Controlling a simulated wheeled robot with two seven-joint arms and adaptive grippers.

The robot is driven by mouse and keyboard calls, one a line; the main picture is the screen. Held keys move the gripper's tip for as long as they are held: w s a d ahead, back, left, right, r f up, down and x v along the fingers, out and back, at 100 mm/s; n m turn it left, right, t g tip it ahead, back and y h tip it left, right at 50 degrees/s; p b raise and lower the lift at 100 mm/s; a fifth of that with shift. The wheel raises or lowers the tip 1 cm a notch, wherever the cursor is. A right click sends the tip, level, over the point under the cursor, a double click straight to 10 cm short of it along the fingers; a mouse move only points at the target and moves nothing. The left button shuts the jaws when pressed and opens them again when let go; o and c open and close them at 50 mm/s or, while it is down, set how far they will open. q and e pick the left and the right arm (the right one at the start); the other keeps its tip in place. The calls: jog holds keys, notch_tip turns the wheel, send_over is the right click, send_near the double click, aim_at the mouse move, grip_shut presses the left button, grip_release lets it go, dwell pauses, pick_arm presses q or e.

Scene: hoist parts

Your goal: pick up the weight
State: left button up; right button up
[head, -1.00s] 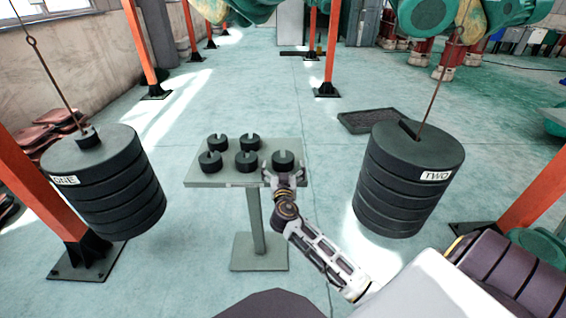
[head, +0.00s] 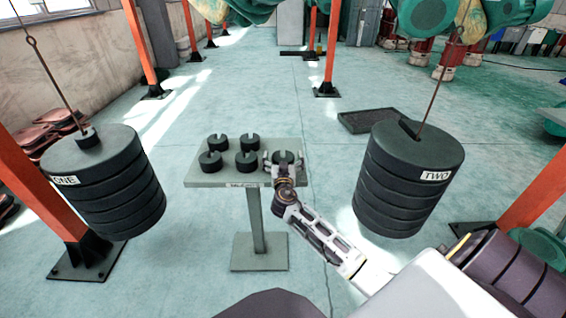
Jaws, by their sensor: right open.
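Several small dark slotted weights stand on a grey pedestal table (head: 215,180) in the middle of the head view. The rightmost weight (head: 284,156) is at the table's right side. My right gripper (head: 283,160) is open, with its fingers on either side of that weight; I cannot tell whether they touch it. The other weights, such as the front left one (head: 210,161), stand apart to the left. My left gripper is not in view.
A large weight stack marked ONE (head: 105,185) hangs at the left, and one marked TWO (head: 408,180) hangs at the right. Orange posts (head: 40,195) stand at both sides. A dark floor tray (head: 368,120) lies behind. The floor between is mostly clear.

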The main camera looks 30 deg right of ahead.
dwell(0.3)
jog(key=c, duration=1.9)
jog(key=shift+r, duration=0.35)
jog(key=shift+c, duration=1)
jog(key=shift+w+f, duration=0.1)
